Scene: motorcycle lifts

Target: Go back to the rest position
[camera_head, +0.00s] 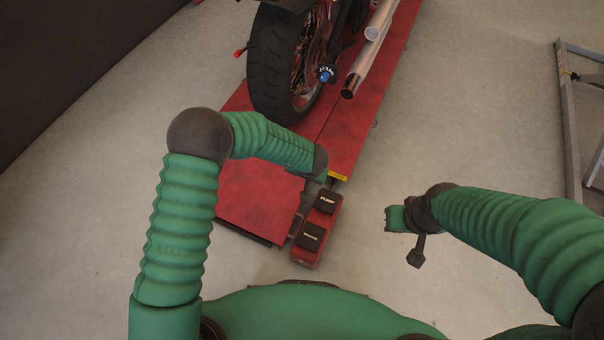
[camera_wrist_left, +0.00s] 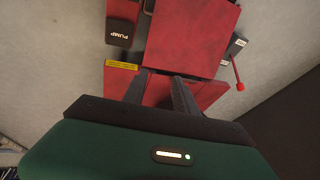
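My left gripper (camera_head: 310,188) is over the front end of the red motorcycle lift (camera_head: 245,190), beside the pump pedal unit. Its fingers are mostly hidden by my wrist in the head view. In the left wrist view the two fingers of the left gripper (camera_wrist_left: 160,88) stand apart with nothing between them. My right gripper (camera_head: 408,232) hangs over bare floor to the right of the pedal unit. Its finger gap does not show clearly, and I see no object in it.
The red pedal unit (camera_head: 318,230) with black pedals, one marked PUMP, sits at the lift's front corner. A motorcycle's rear wheel (camera_head: 275,62) stands on the lift. A red-tipped lever (camera_wrist_left: 238,80) sticks out at its side. A grey metal frame (camera_head: 570,120) is at right. Floor between is clear.

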